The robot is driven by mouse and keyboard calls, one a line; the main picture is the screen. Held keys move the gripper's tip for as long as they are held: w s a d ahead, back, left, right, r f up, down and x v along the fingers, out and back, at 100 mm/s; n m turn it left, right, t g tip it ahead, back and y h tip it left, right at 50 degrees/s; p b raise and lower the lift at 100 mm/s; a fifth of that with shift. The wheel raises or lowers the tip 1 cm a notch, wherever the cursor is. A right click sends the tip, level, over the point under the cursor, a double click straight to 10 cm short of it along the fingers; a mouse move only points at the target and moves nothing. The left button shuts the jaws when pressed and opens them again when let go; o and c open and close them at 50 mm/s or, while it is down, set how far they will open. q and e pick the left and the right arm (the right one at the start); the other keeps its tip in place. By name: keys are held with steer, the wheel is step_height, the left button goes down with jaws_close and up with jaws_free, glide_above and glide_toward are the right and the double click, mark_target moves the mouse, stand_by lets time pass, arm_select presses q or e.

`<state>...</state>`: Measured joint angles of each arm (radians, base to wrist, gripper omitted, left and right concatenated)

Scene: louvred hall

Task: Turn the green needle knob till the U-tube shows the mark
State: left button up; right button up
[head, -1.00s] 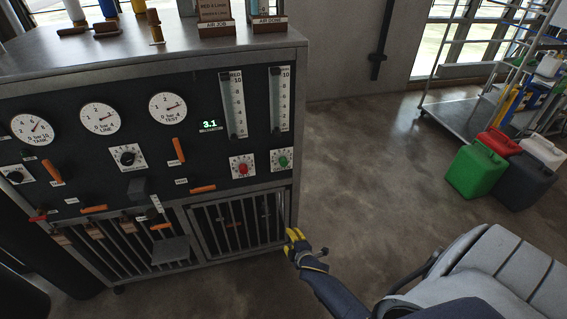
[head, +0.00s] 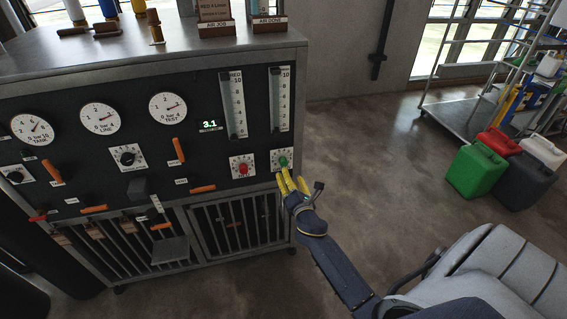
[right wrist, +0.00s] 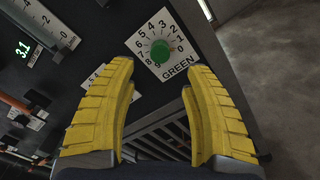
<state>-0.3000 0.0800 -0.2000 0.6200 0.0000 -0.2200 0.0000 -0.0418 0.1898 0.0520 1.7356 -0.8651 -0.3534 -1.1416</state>
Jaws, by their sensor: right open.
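The green needle knob (head: 283,161) sits on a white numbered dial plate at the lower right of the black panel. It also shows in the right wrist view (right wrist: 160,51), above the word GREEN, beyond my fingertips. My right gripper (head: 290,178) has yellow fingers and is just below and in front of the knob. In the right wrist view its fingers (right wrist: 156,78) are spread apart with nothing between them. Two upright scaled tubes stand above the knobs: one marked RED (head: 232,104) and another to its right (head: 280,99). My left gripper is not seen.
A red knob (head: 242,169) is just left of the green one. Orange levers, round gauges (head: 168,108) and a 3.1 display (head: 209,124) fill the panel. A barred opening (head: 236,222) lies below. Jerrycans (head: 476,170) and a shelf trolley stand right; the floor between is clear.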

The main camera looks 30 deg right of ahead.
mark_target(284, 164)
steer(key=shift+x, duration=3.45)
steer(key=shift+w, duration=0.1)
steer(key=shift+x, duration=0.8)
jaws_close()
